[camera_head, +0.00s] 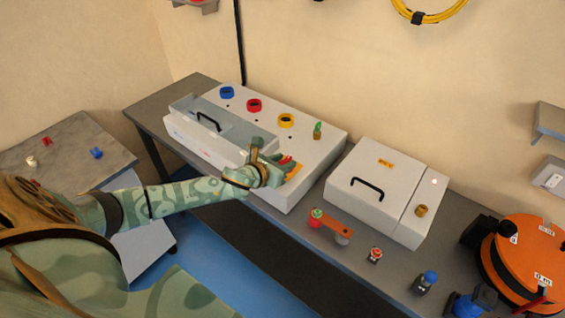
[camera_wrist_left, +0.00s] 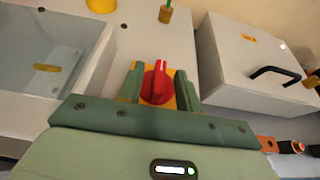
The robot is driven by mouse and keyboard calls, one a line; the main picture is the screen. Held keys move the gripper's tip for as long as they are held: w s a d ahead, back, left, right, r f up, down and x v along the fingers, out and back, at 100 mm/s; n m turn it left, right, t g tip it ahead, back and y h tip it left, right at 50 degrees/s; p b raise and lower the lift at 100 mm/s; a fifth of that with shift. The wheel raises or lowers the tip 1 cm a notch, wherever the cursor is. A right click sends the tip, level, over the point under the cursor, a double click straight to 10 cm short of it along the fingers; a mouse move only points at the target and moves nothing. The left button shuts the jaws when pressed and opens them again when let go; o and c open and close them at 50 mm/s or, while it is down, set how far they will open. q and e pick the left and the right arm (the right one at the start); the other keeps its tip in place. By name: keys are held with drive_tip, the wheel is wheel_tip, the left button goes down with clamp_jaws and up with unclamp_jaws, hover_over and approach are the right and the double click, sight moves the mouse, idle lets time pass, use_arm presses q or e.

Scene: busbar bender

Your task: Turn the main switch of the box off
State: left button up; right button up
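The main switch is a red rotary knob (camera_wrist_left: 156,84) on a yellow plate, on the front of the long white box (camera_head: 292,190). In the left wrist view its raised bar with a white mark points nearly straight up the picture. In the head view the switch (camera_head: 291,171) is partly hidden by my left gripper (camera_head: 276,163). My left gripper (camera_wrist_left: 160,85) is open, its two green fingers apart, one on each side of the red knob. I cannot tell whether a finger touches the knob's rim. My right gripper is not in view.
A white box with a black handle (camera_head: 367,187) stands right of the long box. Small parts and an orange reel (camera_head: 525,255) lie at the right. A grey side table (camera_head: 70,165) is left.

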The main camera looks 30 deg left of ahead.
use_arm(q)
clamp_jaws()
